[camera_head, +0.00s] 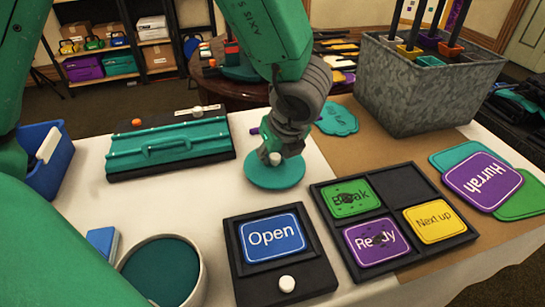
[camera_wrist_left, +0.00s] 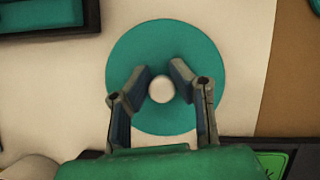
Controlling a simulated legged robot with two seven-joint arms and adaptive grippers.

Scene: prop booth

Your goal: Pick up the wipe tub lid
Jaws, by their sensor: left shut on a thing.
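The wipe tub lid is a round teal disc (camera_head: 262,178) with a small white knob, low over the white tabletop in the middle of the head view. It also fills the centre of the left wrist view (camera_wrist_left: 135,45). My left gripper (camera_head: 273,155) points down at it, with its two fingers (camera_wrist_left: 164,84) shut on the knob from both sides. I cannot tell whether the disc touches the cloth. A round whitish tub (camera_head: 200,285) with a teal inside stands at the bottom left. My right gripper is not in view.
A black tray of coloured cards (camera_head: 318,222) and an "Open" sign (camera_head: 270,236) lie in front. A teal-handled case (camera_head: 170,146) is left, beside a blue bin (camera_head: 62,172). A grey metal box (camera_head: 400,95) stands back right. Hurrah signs (camera_head: 482,182) lie right.

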